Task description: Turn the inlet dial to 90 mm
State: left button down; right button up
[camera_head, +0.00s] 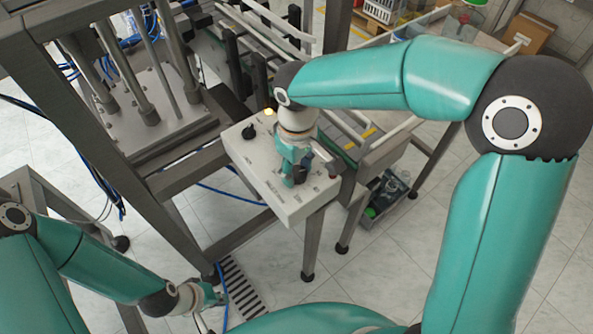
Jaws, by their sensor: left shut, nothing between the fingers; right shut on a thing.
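A light grey control box (250,165) stands on a post in the middle of the view. A black round knob (249,132) shows at its upper left, beside a lit yellow lamp (268,112). My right gripper (290,180) points down onto the lower part of the box and is shut on a dial there. The gripper and wrist hide most of that dial, and its setting cannot be read. My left gripper (222,297) is shut and empty, low at the bottom left, well away from the box, above the floor near a drain grate.
A metal machine frame (170,180) with vertical rods stands left of the box. A conveyor (345,125) runs behind it. A grey bin (385,195) with bottles sits under the conveyor. A floor drain grate (240,288) lies below. Cardboard boxes (528,33) stand at the upper right.

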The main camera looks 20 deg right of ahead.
aim_at(297, 172)
jog(key=m+b, duration=0.2)
jog(key=m, duration=0.3)
jog(key=shift+m, duration=0.3)
jog(key=m+b, duration=0.2)
jog(key=m, duration=0.3)
jog(key=shift+m, duration=0.4)
jog(key=o, duration=1.1)
jog(key=shift+o, duration=0.2)
notch_tip(297, 172, up, 12)
